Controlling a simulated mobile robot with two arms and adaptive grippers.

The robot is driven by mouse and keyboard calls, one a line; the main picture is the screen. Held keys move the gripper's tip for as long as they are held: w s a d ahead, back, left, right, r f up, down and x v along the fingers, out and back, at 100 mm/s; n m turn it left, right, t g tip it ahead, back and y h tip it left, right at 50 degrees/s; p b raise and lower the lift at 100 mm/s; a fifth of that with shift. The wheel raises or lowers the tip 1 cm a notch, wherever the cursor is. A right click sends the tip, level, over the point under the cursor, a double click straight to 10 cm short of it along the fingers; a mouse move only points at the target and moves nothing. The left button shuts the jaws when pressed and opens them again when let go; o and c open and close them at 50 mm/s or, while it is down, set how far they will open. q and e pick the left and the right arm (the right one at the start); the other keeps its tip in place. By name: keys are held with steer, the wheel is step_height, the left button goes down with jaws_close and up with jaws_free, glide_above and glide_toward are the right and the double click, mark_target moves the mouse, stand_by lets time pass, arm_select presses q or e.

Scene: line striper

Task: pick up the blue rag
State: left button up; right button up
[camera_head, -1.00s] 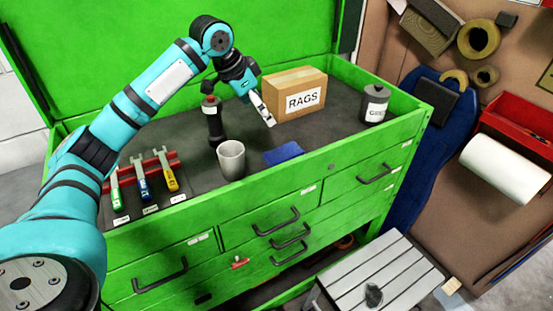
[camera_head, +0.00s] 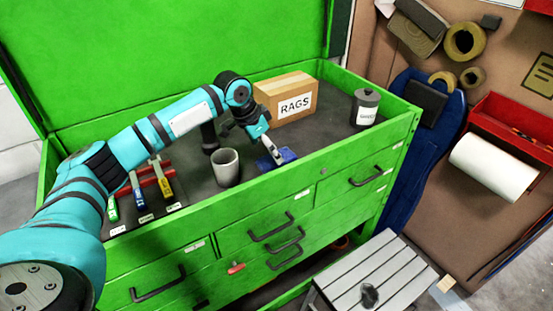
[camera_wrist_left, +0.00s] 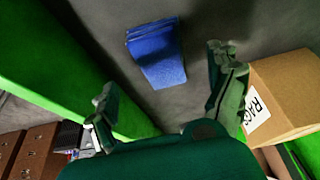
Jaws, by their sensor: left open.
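The blue rag (camera_head: 284,155) lies folded on the dark top of the green tool chest, near the front edge. In the left wrist view the rag (camera_wrist_left: 157,55) is in full sight, beyond and between the spread fingers. My left gripper (camera_head: 273,158) is just above and beside the rag in the head view, hiding part of it. In the left wrist view my left gripper (camera_wrist_left: 165,105) is open, with nothing between its fingers. I cannot tell whether a fingertip touches the rag. My right gripper is not in view.
The RAGS box (camera_head: 285,98) stands behind the rag, close to one finger in the wrist view (camera_wrist_left: 285,95). A grey cup (camera_head: 227,168) stands left of the rag. A labelled canister (camera_head: 365,108) is at the right. The chest's raised green rim (camera_head: 330,165) runs along the front.

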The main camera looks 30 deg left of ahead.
mark_target(272, 159)
arm_select(q)
steer(key=p+x, duration=0.1)
steer(key=x, duration=0.2)
steer(key=shift+f, duration=0.4)
steer(key=shift+w+f, duration=0.2)
steer(key=shift+f, duration=0.15)
steer(key=shift+w+f, duration=0.1)
steer(key=shift+f, duration=0.1)
steer(key=shift+c, duration=0.8)
steer(key=c, duration=1)
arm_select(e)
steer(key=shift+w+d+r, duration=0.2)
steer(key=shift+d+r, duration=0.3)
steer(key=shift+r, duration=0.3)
arm_select(q)
steer(key=shift+r, duration=0.1)
